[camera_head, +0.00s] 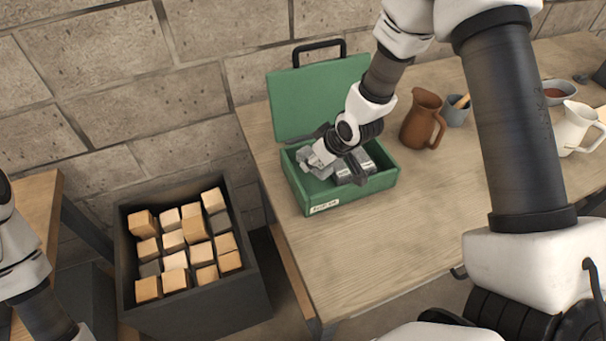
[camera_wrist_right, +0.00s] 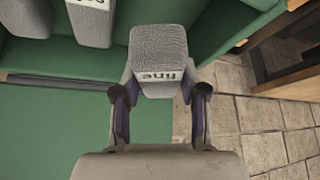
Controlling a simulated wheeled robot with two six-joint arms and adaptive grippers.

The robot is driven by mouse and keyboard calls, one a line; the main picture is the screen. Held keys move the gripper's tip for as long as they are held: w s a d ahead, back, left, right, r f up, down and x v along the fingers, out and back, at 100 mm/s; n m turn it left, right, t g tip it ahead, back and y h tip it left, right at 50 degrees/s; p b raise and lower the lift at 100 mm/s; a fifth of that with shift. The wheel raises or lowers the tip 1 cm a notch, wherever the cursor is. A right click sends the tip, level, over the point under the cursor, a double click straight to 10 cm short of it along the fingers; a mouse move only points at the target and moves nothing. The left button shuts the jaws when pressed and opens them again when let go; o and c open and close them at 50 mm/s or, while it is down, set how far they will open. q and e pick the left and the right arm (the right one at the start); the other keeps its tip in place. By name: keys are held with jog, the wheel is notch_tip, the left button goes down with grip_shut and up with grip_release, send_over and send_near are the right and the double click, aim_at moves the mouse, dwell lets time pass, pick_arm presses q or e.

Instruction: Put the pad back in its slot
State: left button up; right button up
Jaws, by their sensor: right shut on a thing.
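The grey pad (camera_wrist_right: 158,45), labelled "fine", is between the two fingers of my right gripper (camera_wrist_right: 160,105) in the right wrist view. In the head view my right gripper (camera_head: 335,165) is over the left part of the open green case (camera_head: 345,201), with the held pad (camera_head: 316,164) at its left. Other grey pads (camera_wrist_right: 90,22) stand in the case beside the held one, and they show in the head view (camera_head: 368,163) right of the gripper. I cannot tell whether the held pad's lower end is in a slot or above it. My left gripper is out of view.
The case's lid (camera_head: 320,100) stands open at the back. A brown jug (camera_head: 420,118), a grey cup (camera_head: 456,112), a white jug (camera_head: 575,128) and a bowl (camera_head: 556,92) stand on the wooden table (camera_head: 370,265). A dark bin (camera_head: 205,310) of wooden blocks stands left. The table front is clear.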

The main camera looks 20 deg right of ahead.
aim_at(314, 182)
notch_tip(314, 182, down, 6)
jog(key=shift+w+a+r+p, duration=0.1)
jog(key=shift+w+p, duration=0.05)
jog(key=shift+p, duration=0.4)
jog(key=o, duration=0.8)
jog(key=shift+r, duration=0.15)
jog(key=shift+s+d+r, duration=0.2)
jog(key=shift+s+r, duration=0.05)
jog(key=shift+r, duration=0.05)
jog(key=v, duration=1.1)
jog(key=shift+s+b, duration=0.1)
jog(key=shift+b, duration=0.2)
